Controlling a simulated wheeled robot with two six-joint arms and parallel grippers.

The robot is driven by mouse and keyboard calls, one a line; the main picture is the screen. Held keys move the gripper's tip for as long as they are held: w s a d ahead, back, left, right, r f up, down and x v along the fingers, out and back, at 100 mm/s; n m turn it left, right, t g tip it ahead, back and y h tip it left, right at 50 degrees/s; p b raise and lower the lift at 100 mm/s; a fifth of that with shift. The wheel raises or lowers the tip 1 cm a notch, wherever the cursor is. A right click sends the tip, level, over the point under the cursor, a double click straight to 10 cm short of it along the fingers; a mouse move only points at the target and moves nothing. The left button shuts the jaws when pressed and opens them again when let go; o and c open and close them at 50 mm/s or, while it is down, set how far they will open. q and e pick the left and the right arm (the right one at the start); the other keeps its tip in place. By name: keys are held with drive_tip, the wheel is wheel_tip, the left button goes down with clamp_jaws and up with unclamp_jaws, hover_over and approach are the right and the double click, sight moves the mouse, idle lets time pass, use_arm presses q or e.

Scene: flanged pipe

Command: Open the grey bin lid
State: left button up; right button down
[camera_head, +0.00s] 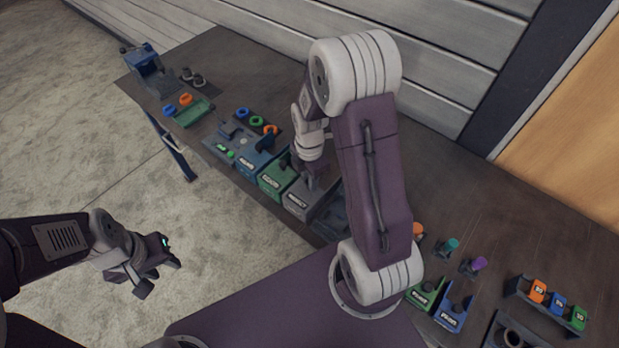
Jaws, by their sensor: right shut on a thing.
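The grey bin (297,200) stands in the row of bins on the dark bench, with a pale label on its front face. My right gripper (313,184) points down at the top of the grey bin and is shut on its lid; the exact contact is small and partly hidden by the gripper. I cannot make out whether the lid is raised. My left gripper (156,277) is over the floor at the left, away from the bench, with its fingers apart and empty.
A green bin (275,180) and a blue bin (247,160) stand left of the grey one. Coloured rings (256,121) lie behind them. A rack of coloured blocks (558,303) is at the right. My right arm hides part of the bench.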

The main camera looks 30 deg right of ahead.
drive_tip(key=shift+r, duration=0.1)
drive_tip(key=w+d+p, duration=0.1)
drive_tip(key=w+d, duration=0.2)
drive_tip(key=d, duration=0.4)
drive_tip(key=shift+d, duration=0.3)
drive_tip(key=shift+w, duration=0.1)
drive_tip(key=c, duration=1.2)
unclamp_jaws()
wheel_tip(320, 180, up, 9)
drive_tip(key=shift+a, duration=0.15)
